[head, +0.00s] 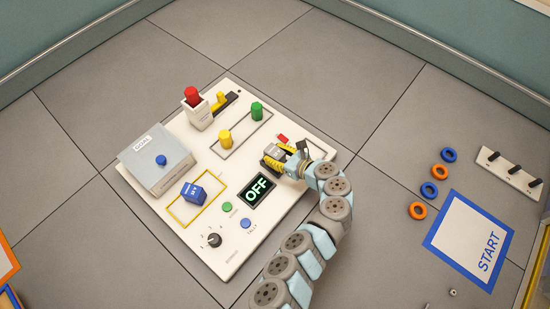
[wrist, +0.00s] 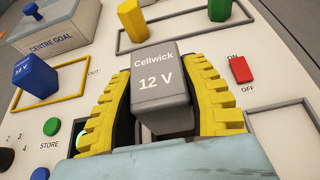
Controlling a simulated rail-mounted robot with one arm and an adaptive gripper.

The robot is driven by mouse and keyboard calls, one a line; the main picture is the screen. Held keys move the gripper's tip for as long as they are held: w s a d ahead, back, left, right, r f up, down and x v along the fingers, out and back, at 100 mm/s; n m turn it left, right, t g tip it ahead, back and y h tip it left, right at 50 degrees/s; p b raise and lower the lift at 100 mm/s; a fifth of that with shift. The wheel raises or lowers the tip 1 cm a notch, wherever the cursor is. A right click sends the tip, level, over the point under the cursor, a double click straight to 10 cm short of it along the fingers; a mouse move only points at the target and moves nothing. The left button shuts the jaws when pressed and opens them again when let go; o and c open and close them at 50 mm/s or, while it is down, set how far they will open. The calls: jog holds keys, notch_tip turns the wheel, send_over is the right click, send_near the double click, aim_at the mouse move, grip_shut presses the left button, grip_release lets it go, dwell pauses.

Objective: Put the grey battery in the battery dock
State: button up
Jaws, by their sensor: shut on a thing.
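The grey battery (wrist: 162,85), marked "Cellwick 12 V", sits between the two yellow ribbed fingers of my gripper (wrist: 165,105). My gripper is shut on it. In the head view the grey battery (head: 274,151) shows at the tip of my gripper (head: 284,160), over the right part of the white board. Whether it touches the board is hidden by the fingers. No label names the battery dock; I cannot tell whether it lies under my gripper. A blue battery (head: 193,192), also marked 12 V, stands in a yellow-outlined area (head: 170,209) labelled OUT.
A red ON/OFF switch (wrist: 240,69) is close to the right finger. Yellow (head: 225,139) and green (head: 257,111) pegs stand behind the gripper. A grey "Centre Goal" box (head: 158,164) is at the left. A display (head: 257,190) reads OFF.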

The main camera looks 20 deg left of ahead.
aim_at(283, 161)
jog(key=shift+w+f, duration=0.1)
jog(key=shift+w+f, duration=0.1)
jog(key=shift+f, duration=0.1)
jog(key=shift+f+b, duration=0.5)
jog(key=shift+f, duration=0.95)
jog(key=shift+f, duration=0.15)
jog(key=o, duration=1.1)
jog(key=shift+o, duration=0.2)
jog(key=shift+d+r, duration=0.4)
jog(key=shift+d, duration=0.05)
jog(key=p+v, duration=0.1)
jog(key=v, duration=1)
